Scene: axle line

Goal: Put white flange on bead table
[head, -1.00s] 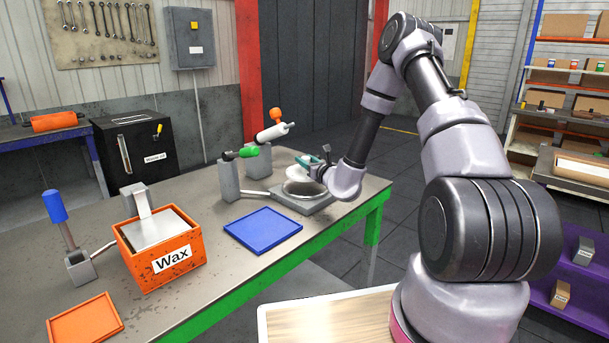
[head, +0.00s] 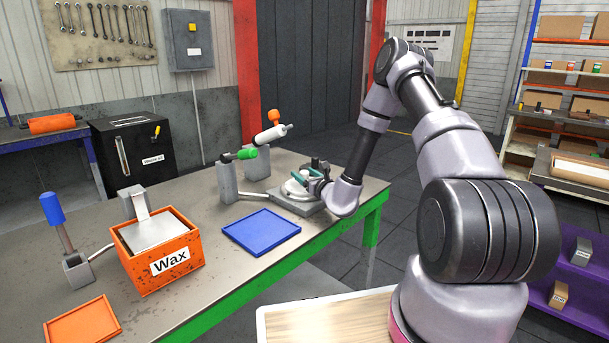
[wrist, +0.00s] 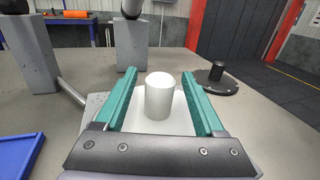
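The white flange (wrist: 158,98) has an upright hub that stands between my fingers in the wrist view, with a gap on either side. In the head view the white flange (head: 291,188) lies on the bead table (head: 287,205) near the right end of the bench. My gripper (wrist: 158,76) has teal fingers spread apart, one on each side of the hub. In the head view my gripper (head: 308,178) is low over the bead table and partly hides the flange.
A dark flange (wrist: 217,84) lies on the bench beyond my gripper. Grey posts with a green handle (head: 240,155) and a white roller (head: 272,134) stand behind. A blue tray (head: 262,232) and an orange wax box (head: 158,255) are to the left.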

